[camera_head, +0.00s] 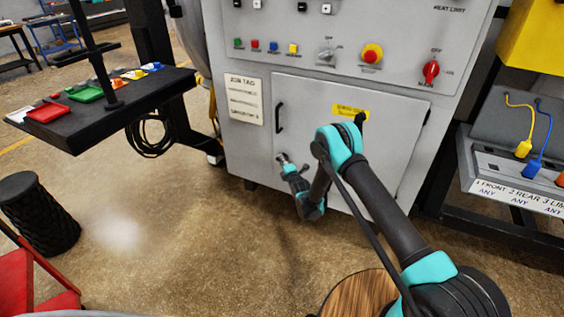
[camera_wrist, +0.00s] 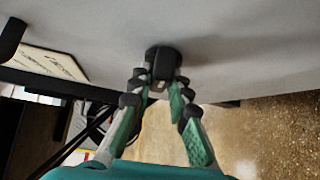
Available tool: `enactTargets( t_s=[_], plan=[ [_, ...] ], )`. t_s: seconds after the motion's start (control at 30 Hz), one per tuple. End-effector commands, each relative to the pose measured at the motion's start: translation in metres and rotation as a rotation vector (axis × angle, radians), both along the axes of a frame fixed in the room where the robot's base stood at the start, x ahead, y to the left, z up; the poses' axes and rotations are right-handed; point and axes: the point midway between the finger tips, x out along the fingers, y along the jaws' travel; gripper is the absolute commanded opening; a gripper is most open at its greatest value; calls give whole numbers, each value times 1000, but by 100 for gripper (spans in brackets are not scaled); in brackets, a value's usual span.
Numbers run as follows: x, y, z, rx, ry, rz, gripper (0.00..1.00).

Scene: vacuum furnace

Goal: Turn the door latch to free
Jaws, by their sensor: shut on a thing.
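The grey cabinet door (camera_head: 335,160) is closed and has a black vertical handle (camera_head: 279,118) near its left edge. My gripper (camera_head: 283,160) is at the lower left of the door, below that handle. In the wrist view my gripper (camera_wrist: 158,86) has its two fingers closed on a small black latch (camera_wrist: 160,56) that sticks out from the grey panel. The fingers touch it from both sides. In the head view the latch is mostly hidden by the gripper, and its turn angle is hard to tell.
Above the door is a control panel with a red emergency button (camera_head: 372,53) and a red main switch (camera_head: 431,71). A job tag (camera_head: 245,100) is left of the door. A dark shelf with trays (camera_head: 110,105) stands at left, a cable bench (camera_head: 515,180) at right.

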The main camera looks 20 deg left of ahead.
Motion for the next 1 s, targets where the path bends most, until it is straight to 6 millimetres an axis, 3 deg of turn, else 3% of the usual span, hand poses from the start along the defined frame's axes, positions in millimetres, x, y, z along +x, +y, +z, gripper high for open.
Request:
enactTargets(
  t_s=[0.47,0.5,0.63,1.0],
  plan=[
    [0,0,-1,13,0,0,0],
    [0,0,-1,13,0,0,21],
    [0,0,0,12,0,0,37],
    [0,0,3,12,0,0,38]
  ],
)
